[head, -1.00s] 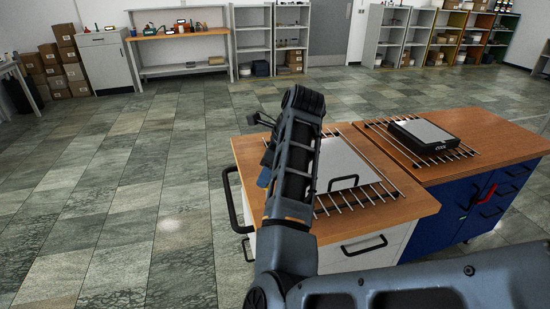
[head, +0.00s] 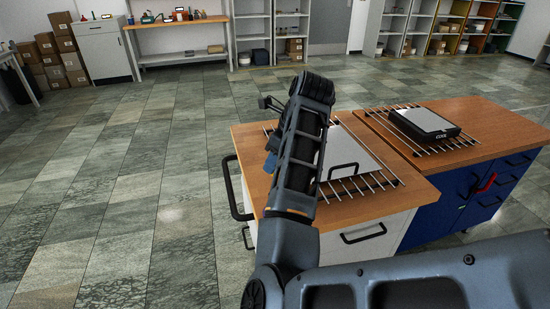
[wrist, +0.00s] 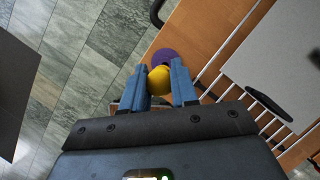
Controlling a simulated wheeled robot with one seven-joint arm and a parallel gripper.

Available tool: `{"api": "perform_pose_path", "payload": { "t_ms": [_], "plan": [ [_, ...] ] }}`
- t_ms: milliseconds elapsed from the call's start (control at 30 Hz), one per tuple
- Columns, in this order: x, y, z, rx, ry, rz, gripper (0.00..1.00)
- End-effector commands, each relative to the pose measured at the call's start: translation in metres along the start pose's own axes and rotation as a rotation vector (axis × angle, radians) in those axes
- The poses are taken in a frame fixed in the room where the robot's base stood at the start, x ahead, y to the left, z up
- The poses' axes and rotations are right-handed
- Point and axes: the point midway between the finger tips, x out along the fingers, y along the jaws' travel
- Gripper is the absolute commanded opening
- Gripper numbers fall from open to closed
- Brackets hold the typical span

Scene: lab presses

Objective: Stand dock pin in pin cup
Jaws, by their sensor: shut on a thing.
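In the wrist view my gripper (wrist: 159,70) has its two blue fingers shut on a yellow round-topped piece, likely the dock pin (wrist: 159,81). Its lower part is hidden, so I cannot tell its full shape or tilt. A purple round thing, perhaps the pin cup (wrist: 164,55), shows just beyond the fingertips over the wooden counter. The yellow piece overlaps it in the picture; I cannot tell whether they touch. In the head view a blue finger of my gripper (head: 271,164) shows left of my forearm, over the counter's left part; pin and cup are hidden there.
The wooden counter (head: 415,192) carries a wire rack (head: 365,185) with a white plate (head: 345,155) beside my arm. A black-and-grey device (head: 425,124) sits on another rack on the right counter. Handles (head: 235,185) stick out at the cabinet's left. The floor left is clear.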

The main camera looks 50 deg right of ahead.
Motion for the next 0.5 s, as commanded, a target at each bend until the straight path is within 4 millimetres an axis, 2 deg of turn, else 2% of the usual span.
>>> {"api": "perform_pose_path", "payload": {
  "t_ms": [300, 500],
  "plan": [
    [0.029, 0.000, -0.012, -0.001, 0.001, 0.000, 0.00],
    [0.037, 0.000, -0.015, 0.000, 0.000, 0.000, 0.00]
  ]
}}
